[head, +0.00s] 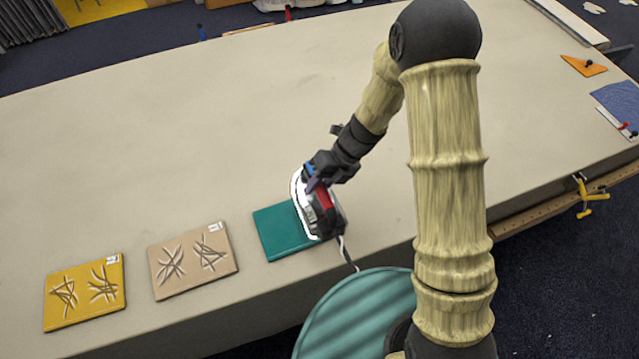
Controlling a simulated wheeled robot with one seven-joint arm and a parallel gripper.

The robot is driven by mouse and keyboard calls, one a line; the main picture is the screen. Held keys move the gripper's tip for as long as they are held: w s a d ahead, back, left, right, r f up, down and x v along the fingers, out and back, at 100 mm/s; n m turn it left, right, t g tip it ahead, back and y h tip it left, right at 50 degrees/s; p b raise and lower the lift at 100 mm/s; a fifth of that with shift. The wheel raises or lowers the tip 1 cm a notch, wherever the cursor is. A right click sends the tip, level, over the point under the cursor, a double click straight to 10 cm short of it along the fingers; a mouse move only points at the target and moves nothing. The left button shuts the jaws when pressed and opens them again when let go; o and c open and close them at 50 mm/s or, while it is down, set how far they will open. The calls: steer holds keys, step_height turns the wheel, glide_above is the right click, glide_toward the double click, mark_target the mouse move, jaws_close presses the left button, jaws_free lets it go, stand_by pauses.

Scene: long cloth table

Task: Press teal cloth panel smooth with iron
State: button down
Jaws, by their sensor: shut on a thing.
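The teal cloth panel (276,234) lies flat near the front edge of the table. Its visible left part looks smooth, with no crease marks; its right part is hidden under the iron. The iron (301,194), white-edged and dark with a red handle, sits over the right side of the panel. I cannot tell whether its sole touches the cloth. My gripper (318,180) is shut on the iron's handle, coming from the upper right. A cord hangs from the iron toward the table edge.
A tan panel (193,283) and a yellow panel (84,312), both with crease marks, lie to the left on the cloth table (180,130). An orange triangle (583,66) and blue cloth (618,98) lie at the far right. The table's middle is clear.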

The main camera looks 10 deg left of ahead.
steer(key=shift+r+p, duration=2.15)
steer(key=shift+r, duration=0.6)
steer(key=shift+w+a+f, duration=0.1)
steer(key=shift+w, duration=0.05)
